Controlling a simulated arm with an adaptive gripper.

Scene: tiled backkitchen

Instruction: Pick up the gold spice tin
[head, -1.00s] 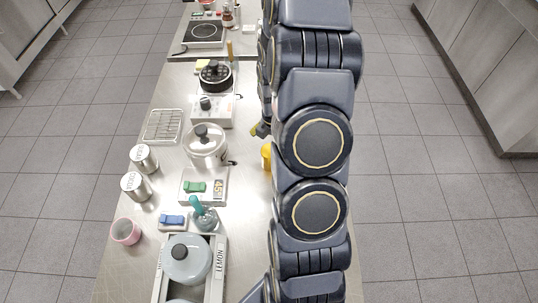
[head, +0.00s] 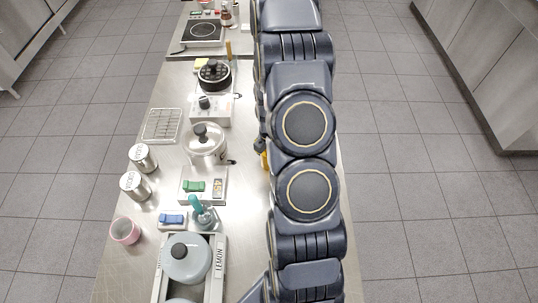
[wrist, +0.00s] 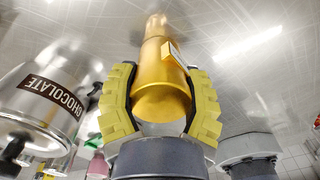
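The gold spice tin (wrist: 160,75) is a shiny gold cylinder with a small pale label at its upper right in the wrist view. My gripper (wrist: 161,72) has yellow-green padded fingers, one on each side of the tin. The fingers look spread, close to the tin's sides; contact is not clear. In the head view only a small yellow-gold patch (head: 265,159) shows beside my arm, left of it. My arm hides most of the tin and gripper there.
A steel container labelled CHOCOLATE (wrist: 45,95) stands left in the wrist view.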

